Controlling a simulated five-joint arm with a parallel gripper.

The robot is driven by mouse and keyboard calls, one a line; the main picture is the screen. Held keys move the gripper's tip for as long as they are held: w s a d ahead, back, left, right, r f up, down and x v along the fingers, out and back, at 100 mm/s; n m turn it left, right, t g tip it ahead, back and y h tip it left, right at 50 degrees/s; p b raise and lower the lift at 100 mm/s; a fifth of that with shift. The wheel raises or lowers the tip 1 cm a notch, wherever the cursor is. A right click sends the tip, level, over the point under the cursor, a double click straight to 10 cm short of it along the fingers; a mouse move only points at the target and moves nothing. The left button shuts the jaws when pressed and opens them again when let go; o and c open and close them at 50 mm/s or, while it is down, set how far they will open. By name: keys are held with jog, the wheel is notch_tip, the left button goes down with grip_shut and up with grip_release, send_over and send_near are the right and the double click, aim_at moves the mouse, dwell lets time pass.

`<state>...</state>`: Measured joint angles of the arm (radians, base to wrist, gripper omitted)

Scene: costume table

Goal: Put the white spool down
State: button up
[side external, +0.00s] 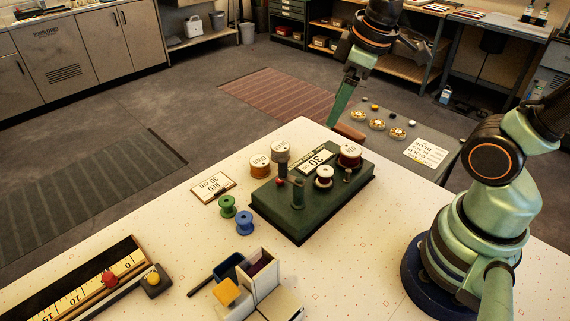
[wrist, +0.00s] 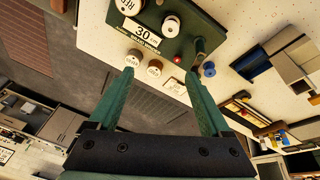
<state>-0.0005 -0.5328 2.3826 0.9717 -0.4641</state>
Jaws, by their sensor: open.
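The white spool (side external: 324,182) stands upright on the green block (side external: 310,208), near the front edge of its label. It also shows in the wrist view (wrist: 172,25), ahead of the fingertips. My gripper (wrist: 160,76) is open, with nothing between its fingers. In the side view my gripper (side external: 332,122) is raised beyond the far side of the block, apart from the spool. A spool with dark red thread (side external: 349,157) stands at the block's right. A grey spool (side external: 280,157) and an orange-brown spool (side external: 260,167) stand by its far left edge.
A thin post (side external: 298,193) with a red ball (side external: 281,182) near it rises from the block. Green (side external: 228,207) and blue (side external: 244,223) spools, a small card (side external: 213,187) and a ruler tray (side external: 85,290) lie left. Boxes (side external: 258,278) stand in front.

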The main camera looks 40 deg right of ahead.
aim_at(325, 170)
jog(key=f+n+g, duration=0.1)
jog(key=f+n, duration=0.2)
jog(key=f, duration=0.2)
jog(key=w+f+n+g, duration=0.1)
jog(key=f+n, duration=0.2)
jog(key=f, duration=0.2)
jog(key=f+n+g, duration=0.1)
jog(key=f+n, duration=0.3)
jog(key=f, duration=0.2)
jog(key=shift+w+f+g, duration=0.1)
jog(key=shift+w+g, duration=0.1)
jog(key=shift+g, duration=0.1)
grip_shut()
